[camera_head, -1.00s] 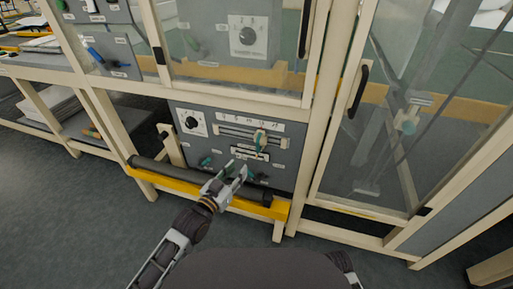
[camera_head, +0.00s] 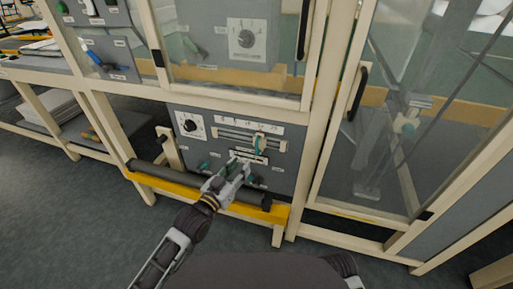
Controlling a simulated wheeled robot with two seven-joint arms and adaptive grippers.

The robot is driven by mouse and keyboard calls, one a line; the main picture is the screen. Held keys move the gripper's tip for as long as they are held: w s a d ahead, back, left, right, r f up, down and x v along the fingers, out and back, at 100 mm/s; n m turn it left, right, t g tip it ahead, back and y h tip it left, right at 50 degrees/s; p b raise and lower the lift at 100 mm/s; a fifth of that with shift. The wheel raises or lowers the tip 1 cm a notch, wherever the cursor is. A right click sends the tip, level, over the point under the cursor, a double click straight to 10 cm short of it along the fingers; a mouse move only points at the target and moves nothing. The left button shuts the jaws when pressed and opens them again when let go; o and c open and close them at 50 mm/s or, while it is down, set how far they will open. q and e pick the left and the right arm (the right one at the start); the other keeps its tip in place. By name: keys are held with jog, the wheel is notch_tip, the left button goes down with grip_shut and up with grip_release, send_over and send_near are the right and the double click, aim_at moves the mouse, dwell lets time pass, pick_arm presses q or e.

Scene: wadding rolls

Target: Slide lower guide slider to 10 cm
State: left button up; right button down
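The lower grey panel (camera_head: 214,155) holds a horizontal guide rail (camera_head: 235,137) under a row of small white scale labels. The guide slider's green handle (camera_head: 259,145) is toward the right part of the rail. The scale numbers are too small to read. My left gripper (camera_head: 240,163) is in front of the panel, just below and left of the handle. Its two fingers are apart, with nothing seen between them, and I see no contact with the handle. My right gripper is out of view; only part of my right arm shows at the bottom edge.
A dark roller (camera_head: 180,178) and a yellow bar (camera_head: 165,183) run across in front of the panel, below my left gripper. A round dial (camera_head: 191,125) is at the panel's left. Cream frame posts and a glass door (camera_head: 400,150) stand at the right.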

aim_at(256, 148)
pick_arm(q)
jog(key=shift+b+x, duration=0.9)
jog(key=shift+x, duration=3.4)
jog(key=shift+b+x, duration=0.45)
jog(key=shift+x, duration=1.4)
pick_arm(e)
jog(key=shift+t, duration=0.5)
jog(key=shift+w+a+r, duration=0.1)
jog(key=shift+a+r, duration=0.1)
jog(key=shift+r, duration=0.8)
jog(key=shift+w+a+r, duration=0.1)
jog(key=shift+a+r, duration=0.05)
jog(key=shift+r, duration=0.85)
pick_arm(q)
jog(key=shift+c, duration=0.3)
grip_shut()
jog(key=shift+f, duration=0.1)
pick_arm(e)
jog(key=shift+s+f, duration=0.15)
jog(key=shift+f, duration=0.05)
